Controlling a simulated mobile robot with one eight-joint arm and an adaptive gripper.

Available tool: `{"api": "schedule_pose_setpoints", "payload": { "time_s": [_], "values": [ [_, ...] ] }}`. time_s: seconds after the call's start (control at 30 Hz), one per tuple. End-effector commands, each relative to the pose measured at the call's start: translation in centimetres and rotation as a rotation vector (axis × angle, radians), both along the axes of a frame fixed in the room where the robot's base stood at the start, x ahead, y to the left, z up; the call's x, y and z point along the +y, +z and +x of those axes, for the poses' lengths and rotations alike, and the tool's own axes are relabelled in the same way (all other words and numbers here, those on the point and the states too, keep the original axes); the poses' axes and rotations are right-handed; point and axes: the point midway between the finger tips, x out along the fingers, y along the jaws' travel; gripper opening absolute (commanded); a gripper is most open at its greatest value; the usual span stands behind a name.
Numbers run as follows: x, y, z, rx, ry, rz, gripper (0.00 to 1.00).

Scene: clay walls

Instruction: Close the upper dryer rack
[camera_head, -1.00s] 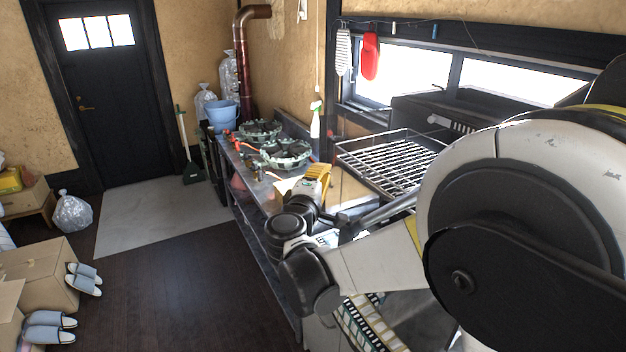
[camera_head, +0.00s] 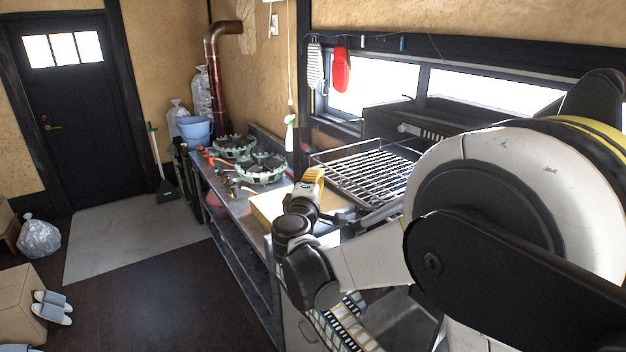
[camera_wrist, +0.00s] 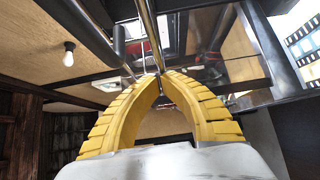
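The wire dryer rack (camera_head: 372,180) shows right of centre in the head view, a metal grid with a raised rim, standing out over the counter below the window. My gripper (camera_head: 316,175) has yellow fingers and is just left of and in front of the rack's near left side. In the wrist view the fingers of my gripper (camera_wrist: 161,76) arch together and their tips meet, with nothing clear between them. Metal bars (camera_wrist: 148,35) pass just beyond the tips; whether they touch cannot be told. My arm hides the rack's right part.
The steel counter (camera_head: 225,188) carries green-and-white burners (camera_head: 260,168), a spray bottle (camera_head: 290,133) and a yellowish board (camera_head: 267,206). A dark cabinet (camera_head: 385,122) stands behind the rack. The dark floor (camera_head: 170,290) left of the counter is clear; slippers (camera_head: 52,307) lie at far left.

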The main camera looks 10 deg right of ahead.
Motion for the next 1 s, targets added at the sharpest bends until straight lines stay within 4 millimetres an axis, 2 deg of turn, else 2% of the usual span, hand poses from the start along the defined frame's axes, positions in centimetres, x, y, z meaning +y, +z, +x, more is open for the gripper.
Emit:
{"api": "schedule_pose_setpoints", "payload": {
  "time_s": [0.17,0.6,0.8,1.0],
  "values": [
    [-4.1,-0.1,1.5,0.0,-0.009,0.0,0.0],
    [-16.3,-0.1,6.7,0.0,-0.008,0.0,0.0],
    [-19.9,0.0,8.3,0.0,-0.005,0.0,0.0],
    [-21.7,0.0,9.2,0.0,-0.003,0.0,0.0]
  ]
}}
